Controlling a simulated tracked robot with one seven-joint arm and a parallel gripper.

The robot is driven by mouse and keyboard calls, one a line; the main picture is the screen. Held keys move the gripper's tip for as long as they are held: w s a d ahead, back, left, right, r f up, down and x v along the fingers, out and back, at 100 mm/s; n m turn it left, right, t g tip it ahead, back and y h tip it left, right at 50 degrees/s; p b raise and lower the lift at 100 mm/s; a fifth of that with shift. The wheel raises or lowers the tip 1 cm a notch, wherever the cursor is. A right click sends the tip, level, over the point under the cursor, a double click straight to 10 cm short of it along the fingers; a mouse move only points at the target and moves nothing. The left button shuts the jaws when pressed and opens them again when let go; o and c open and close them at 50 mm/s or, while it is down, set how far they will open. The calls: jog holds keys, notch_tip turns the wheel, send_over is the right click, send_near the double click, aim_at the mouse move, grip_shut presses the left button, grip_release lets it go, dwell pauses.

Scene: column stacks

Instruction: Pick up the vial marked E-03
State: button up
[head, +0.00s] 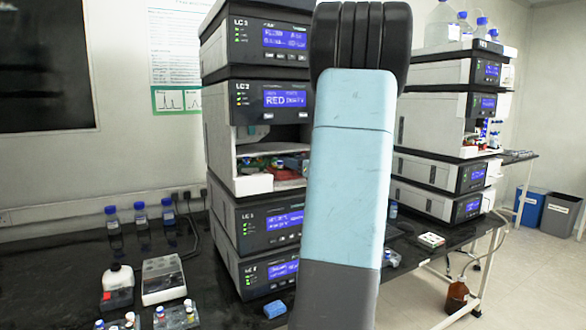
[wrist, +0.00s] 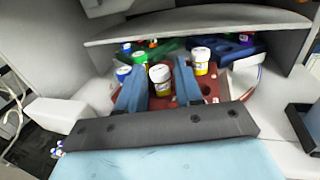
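In the wrist view my gripper (wrist: 160,72) reaches into an open instrument bay, its two blue fingers spread apart. A yellow vial with a white cap (wrist: 160,86) stands upright in a red rack (wrist: 214,91) and shows between the fingers, with small gaps on both sides. I cannot read E-03 on any vial. In the head view my arm hides the gripper, and the red rack (head: 288,173) shows only partly.
The bay has a grey shelf (wrist: 195,27) above and side walls close by. In the head view, bottles and vial trays (head: 162,278) stand on the black bench.

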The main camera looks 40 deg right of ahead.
jog(key=shift+c, duration=0.3)
grip_shut()
